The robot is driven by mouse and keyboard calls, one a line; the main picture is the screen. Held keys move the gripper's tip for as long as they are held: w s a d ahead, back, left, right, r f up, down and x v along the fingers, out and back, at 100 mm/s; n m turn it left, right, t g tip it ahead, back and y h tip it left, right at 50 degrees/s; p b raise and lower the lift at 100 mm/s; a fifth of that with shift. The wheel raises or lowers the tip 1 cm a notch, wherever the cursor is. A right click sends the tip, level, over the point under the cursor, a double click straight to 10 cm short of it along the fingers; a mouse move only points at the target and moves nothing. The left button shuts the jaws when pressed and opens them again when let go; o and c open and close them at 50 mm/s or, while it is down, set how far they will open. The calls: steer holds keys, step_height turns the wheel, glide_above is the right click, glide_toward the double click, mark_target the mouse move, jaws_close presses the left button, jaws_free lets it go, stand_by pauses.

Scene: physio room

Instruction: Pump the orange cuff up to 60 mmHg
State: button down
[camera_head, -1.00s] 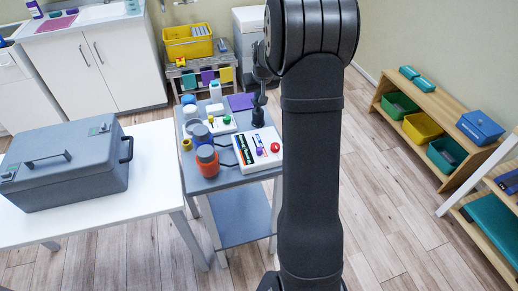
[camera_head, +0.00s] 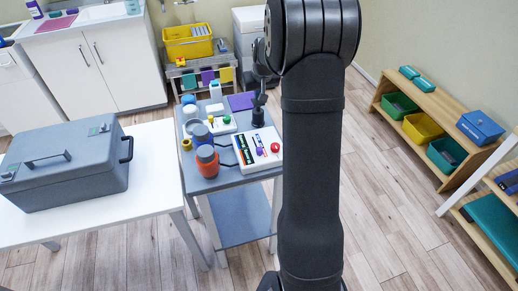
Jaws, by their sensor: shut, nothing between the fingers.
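An orange cuff (camera_head: 207,162) stands upright at the front left of the small grey trolley, with a dark top. A white control box (camera_head: 254,162) lies to the right, with dark display strips, a small purple button (camera_head: 260,151) and a round red button (camera_head: 275,147). The readings are too small to make out. A dark tube runs from the orange cuff towards the box. My gripper (camera_head: 258,121) points down behind the box, shut and empty, apart from the buttons.
A white box with yellow and green knobs (camera_head: 225,120), a white bottle (camera_head: 215,91) and a purple mat (camera_head: 241,102) are farther back on the trolley. A grey case (camera_head: 70,175) stands on the white table at left. My arm hides the trolley's right side.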

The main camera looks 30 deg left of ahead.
steer(key=shift+f, duration=1.5)
steer(key=shift+r, duration=1.85)
step_height(320, 180, up, 6)
steer(key=shift+f, duration=0.1)
